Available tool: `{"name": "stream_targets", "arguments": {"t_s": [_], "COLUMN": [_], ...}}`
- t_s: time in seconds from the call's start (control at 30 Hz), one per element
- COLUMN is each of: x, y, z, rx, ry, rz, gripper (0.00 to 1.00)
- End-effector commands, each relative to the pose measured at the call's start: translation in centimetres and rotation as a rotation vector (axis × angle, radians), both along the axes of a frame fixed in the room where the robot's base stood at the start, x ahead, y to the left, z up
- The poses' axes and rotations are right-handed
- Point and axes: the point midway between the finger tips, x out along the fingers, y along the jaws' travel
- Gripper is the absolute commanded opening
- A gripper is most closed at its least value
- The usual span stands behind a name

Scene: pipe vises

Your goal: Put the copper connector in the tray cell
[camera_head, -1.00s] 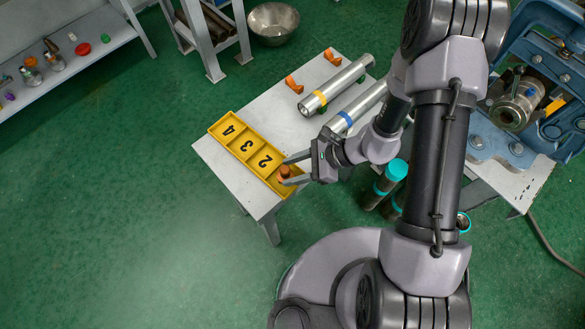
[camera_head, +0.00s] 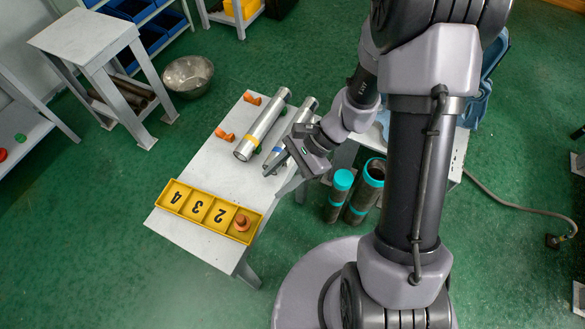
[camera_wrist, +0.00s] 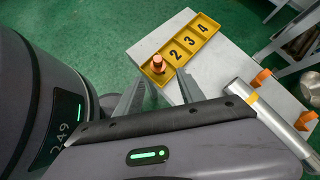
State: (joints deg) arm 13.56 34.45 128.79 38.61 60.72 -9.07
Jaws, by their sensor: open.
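The copper connector (camera_head: 241,222) stands in the end cell of the yellow tray (camera_head: 190,219), beside the cell marked 2. In the wrist view the connector (camera_wrist: 157,63) sits in the same end cell of the tray (camera_wrist: 204,22), and its base touches or nears the cell floor. My gripper (camera_head: 275,168) is open and empty, above the white table near the steel pipes, clear of the connector. In the wrist view its fingers (camera_wrist: 160,95) spread in front of the tray with nothing between them.
Two steel pipes, one with a yellow band (camera_head: 262,128) and one with a blue band (camera_head: 293,133), lie on the white table (camera_head: 200,165). Orange supports (camera_head: 224,134) stand left of them. Dark pipes with teal ends (camera_head: 342,182) stand right of the table. A metal bowl (camera_head: 188,75) is on the floor.

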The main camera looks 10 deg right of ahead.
Motion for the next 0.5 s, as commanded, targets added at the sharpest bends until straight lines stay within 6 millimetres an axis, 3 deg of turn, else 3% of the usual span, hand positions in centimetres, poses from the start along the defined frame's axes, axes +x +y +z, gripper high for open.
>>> {"name": "stream_targets", "arguments": {"t_s": [0.03, 0.1, 0.23, 0.33, 0.5], "x": [0.0, -0.9, -3.9, -6.3, -8.7], "y": [-0.1, -0.5, -1.6, -2.8, -4.3], "z": [3.5, 8.1, 15.7, 19.8, 23.0], "rx": [-0.052, -0.145, -0.354, -0.513, -0.678], "ry": [-0.099, -0.241, -0.529, -0.725, -0.914], "rz": [0.074, 0.191, 0.389, 0.489, 0.559], "gripper": [0.46, 0.46, 0.46, 0.46, 0.46]}}
